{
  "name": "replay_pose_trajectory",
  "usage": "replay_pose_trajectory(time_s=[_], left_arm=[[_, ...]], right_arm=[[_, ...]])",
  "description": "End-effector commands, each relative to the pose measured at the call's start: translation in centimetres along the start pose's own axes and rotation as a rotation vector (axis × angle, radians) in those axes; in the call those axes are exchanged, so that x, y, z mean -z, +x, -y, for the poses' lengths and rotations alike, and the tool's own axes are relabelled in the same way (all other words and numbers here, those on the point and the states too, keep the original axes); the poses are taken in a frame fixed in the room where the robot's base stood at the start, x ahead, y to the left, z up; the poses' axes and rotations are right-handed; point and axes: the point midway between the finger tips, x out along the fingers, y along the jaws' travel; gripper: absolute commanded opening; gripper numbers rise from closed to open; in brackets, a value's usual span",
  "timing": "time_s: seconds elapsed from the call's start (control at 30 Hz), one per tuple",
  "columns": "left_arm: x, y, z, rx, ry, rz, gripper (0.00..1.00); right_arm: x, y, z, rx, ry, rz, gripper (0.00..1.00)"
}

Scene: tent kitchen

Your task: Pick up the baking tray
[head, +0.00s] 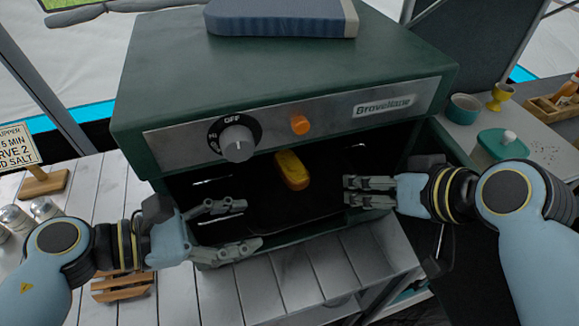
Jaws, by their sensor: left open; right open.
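The baking tray (272,209) is dark and lies inside the open oven (290,126), hard to tell from the dark interior. A yellow-orange loaf-like item (292,170) sits at its far part. My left gripper (246,223) is open and empty at the left of the oven mouth, its fingers pointing right toward the tray's left side. My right gripper (347,190) is open at the right of the tray, its fingers pointing left, close to the tray's right edge. I cannot tell whether either gripper touches the tray.
A blue book-like block (282,18) lies on the oven top. The oven front has a grey knob (237,143) and an orange light (299,124). A slatted white table (110,190) is at left, with shakers (15,219) and a sign (18,146). A teal-lidded container (503,143) stands at right.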

Motion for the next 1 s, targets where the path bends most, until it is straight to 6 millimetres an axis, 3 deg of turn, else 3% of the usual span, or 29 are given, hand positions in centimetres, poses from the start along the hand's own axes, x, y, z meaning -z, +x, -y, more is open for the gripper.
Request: replay_pose_trajectory(time_s=[0.3,0.7,1.0], left_arm=[[-0.1,4.3,-0.1,-0.002,0.000,0.002,0.50],[0.0,5.0,0.0,-0.001,0.001,0.000,0.50],[0.0,5.0,0.0,-0.001,0.001,0.000,0.12]], right_arm=[[0.1,4.3,0.0,0.001,0.001,-0.001,0.56],[0.0,5.0,0.0,0.000,0.000,-0.001,0.56],[0.0,5.0,0.0,0.000,0.000,0.000,0.18]])
